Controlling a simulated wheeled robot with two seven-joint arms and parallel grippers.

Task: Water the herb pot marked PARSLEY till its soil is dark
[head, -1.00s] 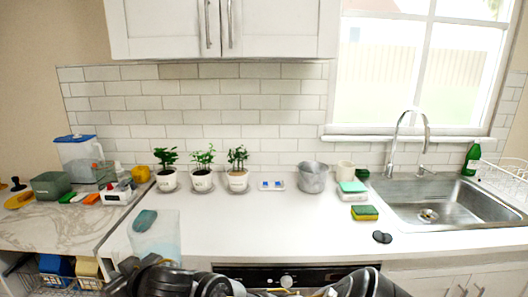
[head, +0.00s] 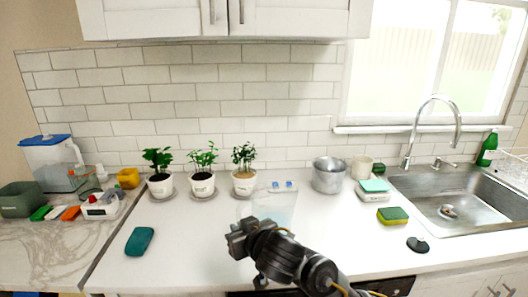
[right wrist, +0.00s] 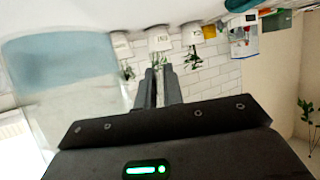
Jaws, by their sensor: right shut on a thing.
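Three white pots with green herbs stand in a row on the counter: a left pot (head: 160,187), a middle pot (head: 202,188) and a right pot (head: 244,186). Their labels are too small to read surely, so I cannot tell which says PARSLEY. My right gripper (head: 240,241) is shut on a clear container (head: 268,213) with pale blue water, in front of the right pot. In the right wrist view the container (right wrist: 75,75) fills the left side, beside the fingers (right wrist: 160,88), and the pots appear upside down. The left gripper is out of view.
A teal sponge-like thing (head: 139,241) lies on the counter at left. A metal bucket (head: 328,176), a white cup (head: 362,168), a green-and-yellow sponge (head: 393,216) and the sink (head: 470,210) are at right. The front-left counter is mostly clear.

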